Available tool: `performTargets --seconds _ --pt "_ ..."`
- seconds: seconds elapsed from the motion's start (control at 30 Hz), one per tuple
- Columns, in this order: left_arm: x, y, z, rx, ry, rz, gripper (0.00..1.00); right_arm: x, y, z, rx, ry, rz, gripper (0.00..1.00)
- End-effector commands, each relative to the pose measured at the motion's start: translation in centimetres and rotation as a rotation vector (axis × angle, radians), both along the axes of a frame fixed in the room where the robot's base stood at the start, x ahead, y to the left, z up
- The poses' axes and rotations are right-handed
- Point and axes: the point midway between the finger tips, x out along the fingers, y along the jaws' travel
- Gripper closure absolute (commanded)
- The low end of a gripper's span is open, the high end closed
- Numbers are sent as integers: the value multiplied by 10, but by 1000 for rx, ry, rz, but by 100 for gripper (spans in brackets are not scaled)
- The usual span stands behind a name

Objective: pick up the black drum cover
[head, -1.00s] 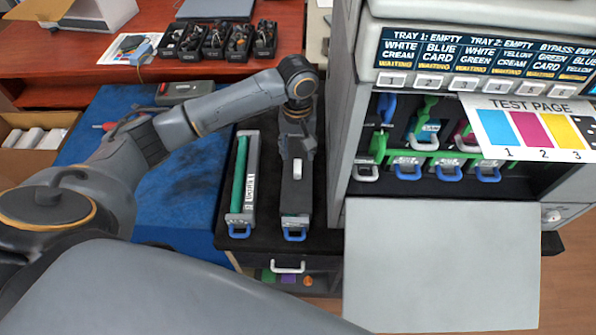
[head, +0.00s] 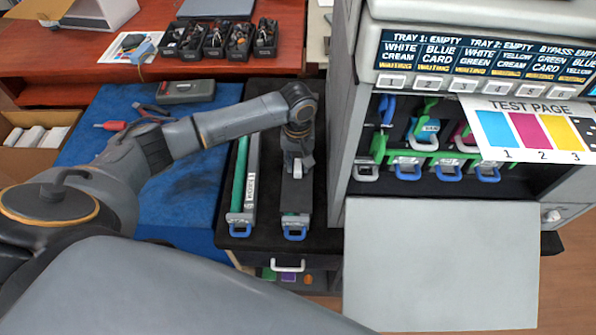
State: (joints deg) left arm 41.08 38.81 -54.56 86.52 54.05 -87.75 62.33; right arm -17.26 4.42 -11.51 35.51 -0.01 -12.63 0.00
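The black drum cover (head: 296,193) is a long dark piece with a white handle (head: 297,170). It lies over a drum unit with a blue front handle (head: 295,232) on the black cart top. My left gripper (head: 297,160) points down over the cover, with its tips at or very near the white handle. The wrist hides the far part of the cover. I cannot tell whether the fingers are apart or closed on the handle. My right gripper is not in view.
An uncovered green drum unit (head: 239,185) lies close to the left. The printer (head: 350,130) stands close to the right, with its grey flap (head: 440,265) folded down in front. A blue mat (head: 180,200) lies under my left arm, with a grey case (head: 186,91) on it.

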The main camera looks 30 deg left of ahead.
Motion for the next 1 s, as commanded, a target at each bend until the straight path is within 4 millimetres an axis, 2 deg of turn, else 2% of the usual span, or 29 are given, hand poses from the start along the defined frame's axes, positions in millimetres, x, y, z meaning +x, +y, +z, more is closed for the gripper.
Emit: performTargets --seconds 0.03,0.1,0.57,0.77,1.0 --pt "0 0 0 0 0 0 87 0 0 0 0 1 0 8" --pt "0 0 0 0 0 0 100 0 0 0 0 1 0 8" --pt "1 0 8 0 -1 1 100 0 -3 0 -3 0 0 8" --pt "1 0 33 -2 -3 1 100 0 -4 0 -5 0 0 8" --pt "-31 1 68 0 -1 -1 100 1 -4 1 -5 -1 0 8"
